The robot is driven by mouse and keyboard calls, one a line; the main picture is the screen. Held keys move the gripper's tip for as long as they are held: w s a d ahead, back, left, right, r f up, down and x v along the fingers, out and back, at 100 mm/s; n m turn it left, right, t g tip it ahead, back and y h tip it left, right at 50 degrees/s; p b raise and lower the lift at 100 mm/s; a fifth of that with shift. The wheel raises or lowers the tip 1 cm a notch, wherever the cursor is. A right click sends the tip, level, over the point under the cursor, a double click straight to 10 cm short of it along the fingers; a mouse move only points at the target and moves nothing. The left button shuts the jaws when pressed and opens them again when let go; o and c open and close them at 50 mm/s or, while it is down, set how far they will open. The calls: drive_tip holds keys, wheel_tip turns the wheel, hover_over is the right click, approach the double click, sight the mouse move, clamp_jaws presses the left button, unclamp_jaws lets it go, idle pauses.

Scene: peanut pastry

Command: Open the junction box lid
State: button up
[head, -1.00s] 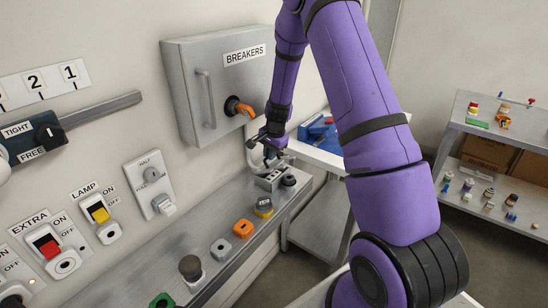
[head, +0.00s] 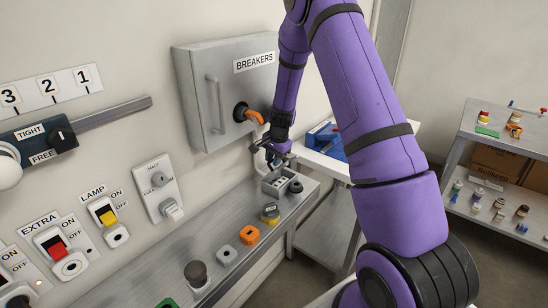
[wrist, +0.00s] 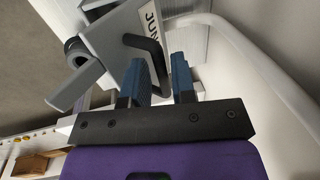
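The junction box (wrist: 112,38) is a grey box in the wrist view, with a partly visible label starting "JUN". A black bar handle (wrist: 147,42) stands out from its face. My gripper (wrist: 160,82) has its two blue-padded fingers apart, at the handle. One leg of the handle appears to lie in the gap between the fingers; I cannot tell whether it touches them. In the head view my gripper (head: 275,152) is low beside the breaker cabinet, and I cannot make out the junction box there.
A dark knob (wrist: 76,50) and a grey lever (wrist: 76,88) sit beside the handle. A white pipe (wrist: 265,62) curves past on the right. The breaker cabinet (head: 205,125) with its orange handle (head: 254,116) is close to my arm. A control shelf (head: 215,278) runs below.

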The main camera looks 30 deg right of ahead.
drive_tip(key=shift+o, duration=0.8)
drive_tip(key=shift+r, duration=0.1)
drive_tip(key=shift+s+d, duration=0.1)
drive_tip(key=shift+d, duration=0.05)
drive_tip(key=s+f, duration=0.1)
drive_tip(key=s, duration=0.1)
drive_tip(key=s+d+f, duration=0.1)
drive_tip(key=s, duration=0.1)
drive_tip(key=shift+d+f, duration=0.2)
wheel_tip(320, 180, up, 11)
drive_tip(key=s, duration=0.2)
drive_tip(key=s+a+r+n, duration=0.3)
drive_tip(key=s+a+r, duration=0.2)
drive_tip(key=r, duration=0.3)
drive_tip(key=s+a+r+n+t, duration=0.1)
drive_tip(key=s+a+r+n, duration=0.2)
drive_tip(key=r, duration=0.6)
drive_tip(key=shift+s+a+r, duration=0.15)
drive_tip(key=shift+s+a, duration=0.9)
drive_tip(key=shift+s, duration=0.35)
